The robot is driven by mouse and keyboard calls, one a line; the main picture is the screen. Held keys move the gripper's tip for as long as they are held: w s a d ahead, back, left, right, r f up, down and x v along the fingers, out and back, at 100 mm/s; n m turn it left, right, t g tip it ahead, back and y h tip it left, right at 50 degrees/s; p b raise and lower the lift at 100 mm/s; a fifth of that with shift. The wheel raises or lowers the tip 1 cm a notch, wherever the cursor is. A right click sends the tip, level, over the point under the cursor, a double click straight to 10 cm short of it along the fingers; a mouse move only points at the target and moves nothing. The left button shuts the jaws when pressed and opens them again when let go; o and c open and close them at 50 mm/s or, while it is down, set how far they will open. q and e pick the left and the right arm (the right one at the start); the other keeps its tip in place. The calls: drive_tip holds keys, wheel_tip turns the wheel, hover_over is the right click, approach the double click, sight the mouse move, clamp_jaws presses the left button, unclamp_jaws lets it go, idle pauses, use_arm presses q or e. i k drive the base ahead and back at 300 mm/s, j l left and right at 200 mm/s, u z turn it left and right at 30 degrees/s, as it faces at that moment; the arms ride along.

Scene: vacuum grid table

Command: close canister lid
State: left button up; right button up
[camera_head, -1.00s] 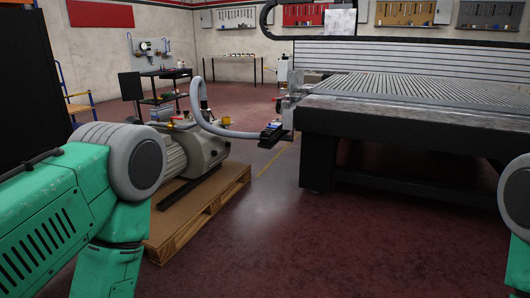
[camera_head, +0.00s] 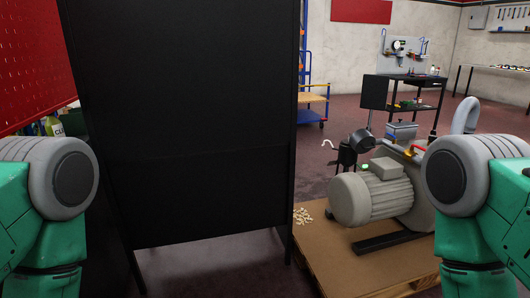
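No canister lid can be made out in this view. A grey vacuum pump (camera_head: 373,200) with a rounded motor sits on a wooden pallet (camera_head: 345,264) at the right. A dark can-like part (camera_head: 362,141) stands tilted at the pump's back, beside a small black stand; I cannot tell whether it is the canister. My green arms show only at the left and right edges. Both grippers are out of the picture.
A tall black panel (camera_head: 190,130) on legs blocks the left and centre. Small pale pieces (camera_head: 303,216) lie on the pallet's left corner. Bottles (camera_head: 54,127) stand behind the panel's left side. A black cart (camera_head: 408,100) stands behind the pump.

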sight(362, 141)
drive_tip(key=i+j+z, duration=0.2)
drive_tip(key=i, duration=0.3)
drive_tip(key=i+j+z, duration=0.25)
drive_tip(key=i, duration=0.25)
drive_tip(key=j+z, duration=0.1)
drive_tip(key=z, duration=0.5)
drive_tip(key=i+l+u, duration=0.1)
drive_tip(key=u, duration=0.9)
